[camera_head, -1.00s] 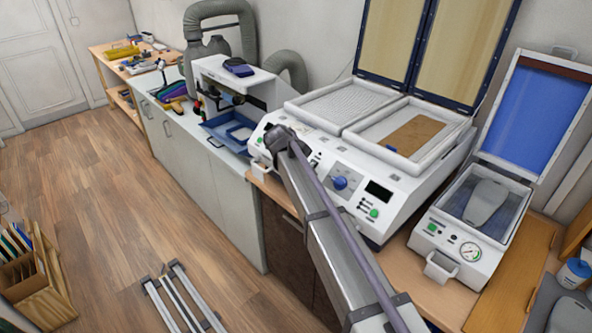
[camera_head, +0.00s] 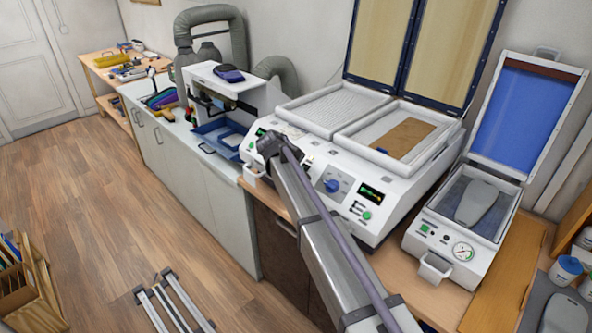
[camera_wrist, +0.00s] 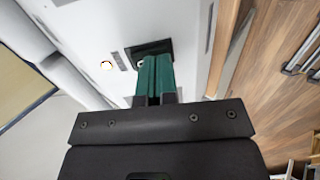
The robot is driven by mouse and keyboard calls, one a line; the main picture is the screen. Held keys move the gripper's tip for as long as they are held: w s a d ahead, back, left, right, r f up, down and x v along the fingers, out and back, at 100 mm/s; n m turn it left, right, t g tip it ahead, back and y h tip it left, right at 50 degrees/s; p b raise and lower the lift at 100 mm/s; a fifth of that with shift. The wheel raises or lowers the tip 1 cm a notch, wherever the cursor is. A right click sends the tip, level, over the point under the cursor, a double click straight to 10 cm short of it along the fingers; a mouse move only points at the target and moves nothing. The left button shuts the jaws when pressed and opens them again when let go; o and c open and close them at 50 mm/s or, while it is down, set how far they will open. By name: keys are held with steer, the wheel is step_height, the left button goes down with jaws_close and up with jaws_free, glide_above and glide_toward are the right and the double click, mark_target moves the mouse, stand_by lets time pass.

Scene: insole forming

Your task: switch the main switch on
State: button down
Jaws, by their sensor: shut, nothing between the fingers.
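The white heating machine (camera_head: 315,185) has two plate fields and a sloping front panel. Its right display (camera_head: 371,195) is lit green, above a green button (camera_head: 367,215) and beside a blue knob (camera_head: 332,186). My gripper is shut and empty. In the wrist view its green fingertips (camera_wrist: 153,58) are together at a dark rectangular recess (camera_wrist: 133,51) on the white panel; I cannot tell if they touch it. This may be the main switch, but the fingers cover much of it. In the head view my arm hides the fingertips and that spot.
A smaller white press (camera_head: 440,240) with a raised blue lid and a gauge stands to the right. A white machine with a blue tray (camera_head: 220,140) is at the left. Rails (camera_head: 172,300) and a wooden rack (camera_head: 35,285) stand on the floor. The floor between is clear.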

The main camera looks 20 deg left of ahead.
steer(key=shift+r, duration=0.45)
steer(key=shift+p, duration=0.3)
steer(key=shift+s+a+r+p, duration=0.1)
steer(key=shift+s+r+p, duration=0.2)
steer(key=shift+r+p, duration=0.05)
steer(key=s+a+f+p+v, duration=0.1)
steer(key=s+p+v, duration=0.1)
steer(key=p+v, duration=0.6)
steer(key=v, duration=0.4)
steer(key=shift+s+a, duration=0.2)
steer(key=shift+a, duration=0.05)
steer(key=shift+f, duration=0.1)
